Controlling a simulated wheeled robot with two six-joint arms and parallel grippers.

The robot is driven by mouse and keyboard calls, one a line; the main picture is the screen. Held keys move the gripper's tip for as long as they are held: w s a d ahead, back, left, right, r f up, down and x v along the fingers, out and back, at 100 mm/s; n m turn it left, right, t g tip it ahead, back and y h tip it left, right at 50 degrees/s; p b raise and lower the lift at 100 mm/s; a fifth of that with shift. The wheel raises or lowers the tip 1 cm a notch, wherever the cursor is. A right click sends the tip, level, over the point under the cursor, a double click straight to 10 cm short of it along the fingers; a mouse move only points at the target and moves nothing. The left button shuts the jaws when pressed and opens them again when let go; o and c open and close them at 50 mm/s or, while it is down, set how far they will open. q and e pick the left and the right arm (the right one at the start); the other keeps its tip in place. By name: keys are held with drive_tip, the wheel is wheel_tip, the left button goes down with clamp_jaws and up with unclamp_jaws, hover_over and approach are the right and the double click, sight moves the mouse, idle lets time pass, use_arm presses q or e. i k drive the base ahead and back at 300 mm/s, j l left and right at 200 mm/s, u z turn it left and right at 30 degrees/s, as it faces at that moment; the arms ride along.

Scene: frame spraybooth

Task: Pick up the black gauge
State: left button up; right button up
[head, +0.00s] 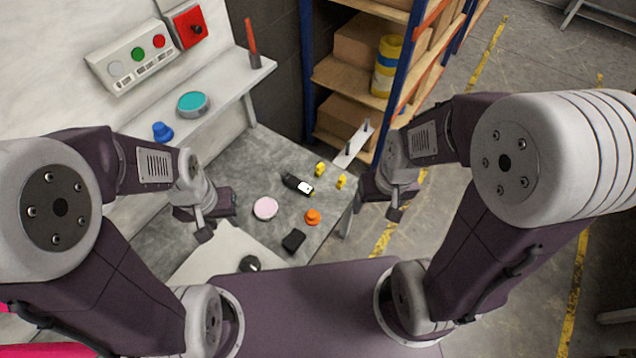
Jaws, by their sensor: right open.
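The black gauge (298,184) is a dark, elongated handheld device with a small white display face. It lies on the grey worktop in the middle of the head view, clear of both grippers. My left gripper (217,214) is over the worktop, left of the gauge; its jaw opening is not clear from this angle. My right gripper (384,200) is open and empty, to the right of the gauge near the worktop's right edge.
Near the gauge are yellow pieces (320,169), a pink disc (265,208), an orange knob-like piece (312,217) and a black block (293,241). A dark round piece (250,264) is nearer me. A shelf rack (396,85) stands behind.

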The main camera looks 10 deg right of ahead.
sight(292, 182)
drive_tip(key=i+l+u, duration=0.1)
drive_tip(key=u, duration=0.4)
drive_tip(key=i+l+u, duration=0.1)
drive_tip(key=l+u, duration=0.2)
drive_tip(key=u, duration=0.2)
drive_tip(key=l+u, duration=0.2)
drive_tip(key=u, duration=0.3)
drive_tip(key=i, duration=0.05)
